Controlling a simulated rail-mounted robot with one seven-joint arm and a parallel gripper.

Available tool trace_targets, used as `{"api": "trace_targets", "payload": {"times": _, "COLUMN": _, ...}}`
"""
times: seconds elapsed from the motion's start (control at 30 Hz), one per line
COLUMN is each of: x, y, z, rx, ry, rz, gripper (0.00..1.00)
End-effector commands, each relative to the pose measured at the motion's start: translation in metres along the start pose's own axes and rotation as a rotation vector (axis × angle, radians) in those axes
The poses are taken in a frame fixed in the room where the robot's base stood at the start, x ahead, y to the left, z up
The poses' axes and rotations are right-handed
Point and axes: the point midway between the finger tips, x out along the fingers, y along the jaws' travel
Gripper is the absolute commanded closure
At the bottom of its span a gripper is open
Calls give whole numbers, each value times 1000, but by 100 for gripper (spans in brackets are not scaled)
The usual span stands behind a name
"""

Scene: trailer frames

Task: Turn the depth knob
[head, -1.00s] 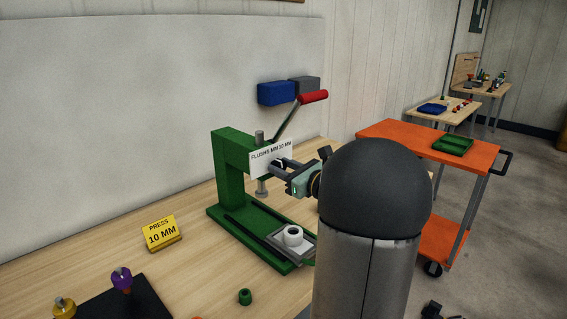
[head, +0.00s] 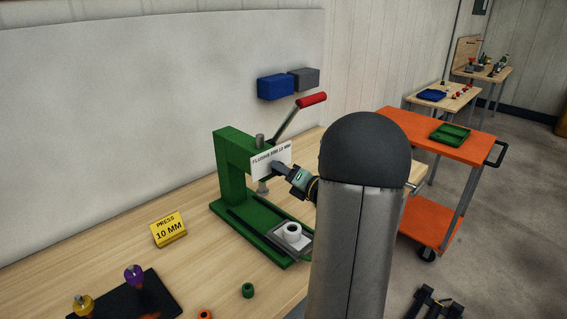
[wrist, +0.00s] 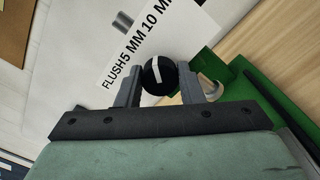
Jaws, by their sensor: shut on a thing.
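The depth knob (wrist: 158,76) is a round black knob with a white pointer line, below the white scale label (wrist: 125,60) in the wrist view. The label reads FLUSH, 5 MM, 10 MM. The pointer line runs roughly up toward the label; its exact mark is unclear. My gripper (wrist: 158,84) is shut on the knob, with one finger at each side. In the head view my gripper (head: 280,170) meets the front of the green press (head: 236,160), just under its label (head: 271,160), and hides the knob. A yellow sign (head: 169,230) reads PRESS 10 MM.
The press has a red-handled lever (head: 312,99) raised above. A white ring-shaped part (head: 291,233) sits on its base plate. A green piece (head: 248,290) and a black mat (head: 155,299) are on the bench. An orange cart (head: 465,147) stands to the right.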

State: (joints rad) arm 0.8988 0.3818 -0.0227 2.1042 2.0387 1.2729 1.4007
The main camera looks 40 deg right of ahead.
Motion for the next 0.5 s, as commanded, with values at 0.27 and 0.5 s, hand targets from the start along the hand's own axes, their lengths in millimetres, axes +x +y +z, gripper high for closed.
{"api": "trace_targets", "payload": {"times": 0.27, "x": 0, "y": 0, "z": 0, "rx": 155, "ry": -1, "rz": -5, "gripper": 89}}
{"api": "trace_targets", "payload": {"times": 0.5, "x": -1, "y": -1, "z": 0, "rx": 215, "ry": -3, "rz": -5, "gripper": 89}}
